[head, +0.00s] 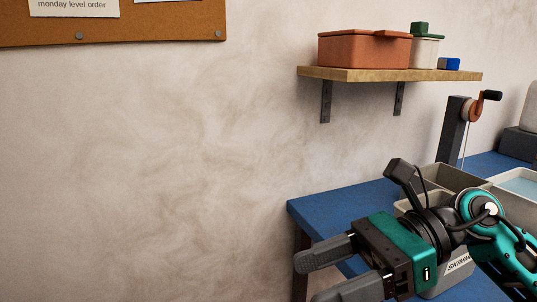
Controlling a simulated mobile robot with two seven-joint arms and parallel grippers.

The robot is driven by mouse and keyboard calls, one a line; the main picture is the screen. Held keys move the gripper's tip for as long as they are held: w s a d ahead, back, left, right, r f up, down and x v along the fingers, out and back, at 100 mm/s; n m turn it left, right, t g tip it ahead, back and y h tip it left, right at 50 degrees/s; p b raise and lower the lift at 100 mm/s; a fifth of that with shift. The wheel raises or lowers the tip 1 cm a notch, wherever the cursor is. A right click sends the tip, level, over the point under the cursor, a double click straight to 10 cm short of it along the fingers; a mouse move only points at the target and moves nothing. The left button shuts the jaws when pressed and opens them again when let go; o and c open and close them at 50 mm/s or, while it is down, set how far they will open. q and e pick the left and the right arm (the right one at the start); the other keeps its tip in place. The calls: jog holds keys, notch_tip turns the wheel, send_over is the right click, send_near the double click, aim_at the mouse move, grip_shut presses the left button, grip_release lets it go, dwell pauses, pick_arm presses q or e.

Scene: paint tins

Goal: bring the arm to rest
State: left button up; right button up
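My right arm comes in from the lower right, with teal and black links. My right gripper (309,281) points to the left at the bottom of the head view. Its two dark grey fingers are spread apart with nothing seen between them, and the nearer finger is partly cut off by the frame's lower edge. The gripper is in front of the left end of the blue table (335,212). My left gripper is not in view. No paint tin can be made out.
Grey bins (449,178), one labelled "SKIMM…", stand behind my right arm. A post with a crank (453,130) stands beyond. A wall shelf (385,75) holds a terracotta box (362,50) and smaller containers. A cork board (160,28) hangs upper left. Left of the table, bare wall shows.

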jog(key=w+d+f+n+t+h, duration=0.15)
jog(key=w+f+n+t, duration=0.25)
jog(key=n+t, duration=1.05)
jog(key=w+d+f+n+t+h, duration=0.1)
jog(key=w+d+f+n+t, duration=0.35)
jog(key=n, duration=1.65)
jog(key=s+d+f+m+g+h, duration=0.1)
jog(key=s+f+m+g+h, duration=0.15)
jog(key=s+f+m, duration=0.4)
jog(key=s+d+f+m+g+h, duration=0.1)
jog(key=f+m+h, duration=0.3)
jog(key=f, duration=0.6)
jog(key=s+f+m+g+h, duration=0.25)
jog(key=f+m, duration=0.25)
jog(key=f, duration=0.3)
pick_arm(q)
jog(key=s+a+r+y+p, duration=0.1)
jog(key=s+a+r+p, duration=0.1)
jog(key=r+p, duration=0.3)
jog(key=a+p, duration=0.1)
jog(key=p, duration=0.3)
jog(key=shift+p, duration=0.35)
pick_arm(e)
jog(key=s+d+r+h, duration=0.1)
jog(key=s+d+r, duration=0.1)
jog(key=d+r, duration=0.1)
jog(key=shift+s+r+t, duration=0.2)
jog(key=shift+r+t, duration=0.1)
jog(key=shift+r, duration=0.5)
jog(key=shift+f, duration=0.1)
